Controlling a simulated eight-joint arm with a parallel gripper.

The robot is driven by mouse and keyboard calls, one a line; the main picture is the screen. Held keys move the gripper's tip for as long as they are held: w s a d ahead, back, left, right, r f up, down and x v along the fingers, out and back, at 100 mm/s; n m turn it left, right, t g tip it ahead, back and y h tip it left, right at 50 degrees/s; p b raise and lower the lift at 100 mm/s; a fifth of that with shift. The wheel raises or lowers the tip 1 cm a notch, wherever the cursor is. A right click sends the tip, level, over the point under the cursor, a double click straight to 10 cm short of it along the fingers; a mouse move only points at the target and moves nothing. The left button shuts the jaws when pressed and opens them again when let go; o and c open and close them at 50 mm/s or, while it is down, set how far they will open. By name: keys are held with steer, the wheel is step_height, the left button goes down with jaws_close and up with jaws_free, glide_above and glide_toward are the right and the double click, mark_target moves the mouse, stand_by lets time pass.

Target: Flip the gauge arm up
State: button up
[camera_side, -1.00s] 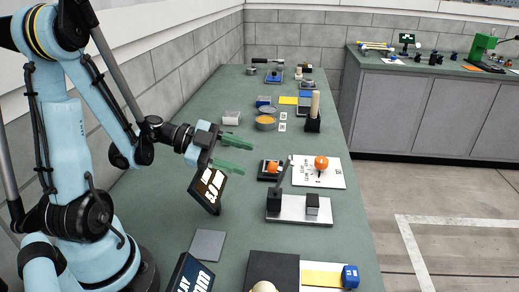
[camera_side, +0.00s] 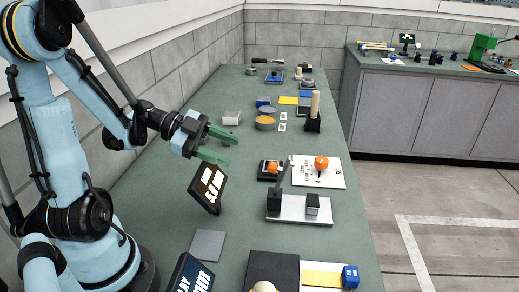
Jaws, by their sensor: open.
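What looks like the gauge arm (camera_side: 284,176) is a thin grey bar. It rises steeply, tilted a little to the right, from a dark block (camera_side: 273,201) on a pale base plate (camera_side: 300,214), in the middle of the bench. A small dark block with a light top (camera_side: 312,204) sits on the plate's right part. My gripper (camera_side: 219,147), with two green fingers, is open and empty. It hangs to the left of the bar, well apart from it and farther back along the bench.
A white card with an orange ball (camera_side: 321,162) and a small dark tray with an orange thing (camera_side: 271,168) lie behind the plate. The round container (camera_side: 265,124) is farther back. Green bench surface is free below my gripper.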

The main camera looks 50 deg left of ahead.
steer(key=w+d+r+n+g+y, duration=0.45)
steer(key=r+n+g, duration=0.25)
steer(key=r, duration=0.2)
steer(key=shift+y, duration=0.45)
steer(key=x, duration=0.8)
steer(key=a+x, duration=0.1)
steer(key=x, duration=0.3)
steer(key=shift+w+f, duration=0.2)
steer(key=shift+w, duration=0.1)
jaws_close()
